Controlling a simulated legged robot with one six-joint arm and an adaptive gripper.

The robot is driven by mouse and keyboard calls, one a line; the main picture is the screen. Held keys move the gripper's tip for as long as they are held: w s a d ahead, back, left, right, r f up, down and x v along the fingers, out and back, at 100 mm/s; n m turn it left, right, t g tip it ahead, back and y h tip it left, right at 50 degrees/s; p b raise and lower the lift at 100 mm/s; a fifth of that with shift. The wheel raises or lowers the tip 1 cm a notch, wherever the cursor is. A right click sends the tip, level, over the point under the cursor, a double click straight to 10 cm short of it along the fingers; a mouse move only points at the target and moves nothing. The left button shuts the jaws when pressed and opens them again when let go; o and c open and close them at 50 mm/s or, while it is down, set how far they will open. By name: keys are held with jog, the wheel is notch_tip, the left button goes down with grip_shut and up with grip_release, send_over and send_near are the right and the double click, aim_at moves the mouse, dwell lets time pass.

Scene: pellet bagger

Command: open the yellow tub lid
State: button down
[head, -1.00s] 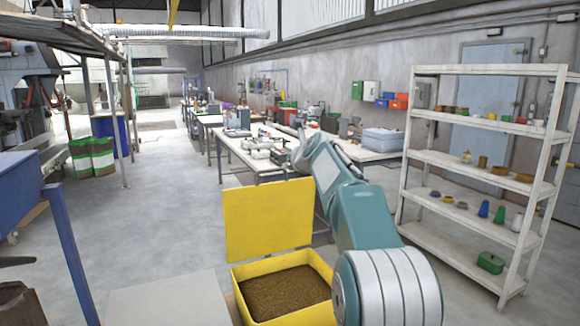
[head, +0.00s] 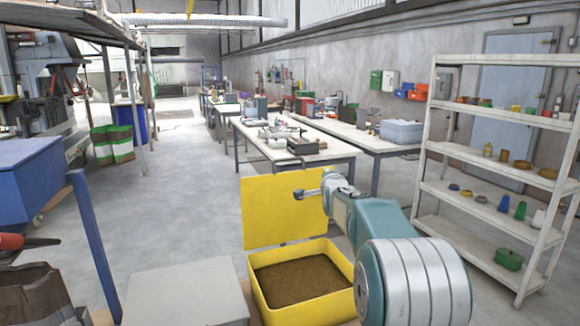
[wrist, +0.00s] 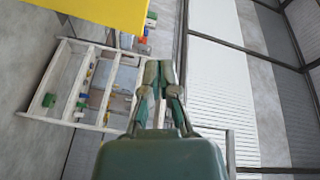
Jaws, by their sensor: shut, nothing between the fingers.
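The yellow tub (head: 342,262) stands at the bottom centre of the head view, filled with brown pellets (head: 300,282). Its yellow lid (head: 283,208) stands upright along the tub's far edge, swung open. My gripper (head: 299,193) is in front of the lid's upper right part in the head view; I cannot tell whether it touches the lid. In the wrist view my gripper (wrist: 159,66) has its fingers together with nothing between them. Part of the yellow lid (wrist: 105,10) fills the upper left of that view.
A grey-white box top (head: 185,295) is left of the tub. A blue machine with a post (head: 95,240) stands further left. A white shelf rack (head: 480,205) with small items is at the right. Long work tables (head: 290,152) stand behind. Open floor lies at centre left.

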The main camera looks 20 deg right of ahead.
jog(key=s+a+f+n+t+y, duration=0.35)
jog(key=a+n+y, duration=0.35)
jog(key=n, duration=1.1)
jog(key=w+r+h, duration=0.1)
jog(key=w+r, duration=0.2)
jog(key=w, duration=1.1)
jog(key=shift+a+r+t, duration=0.3)
jog(key=shift+a+t, duration=0.05)
jog(key=shift+a, duration=0.1)
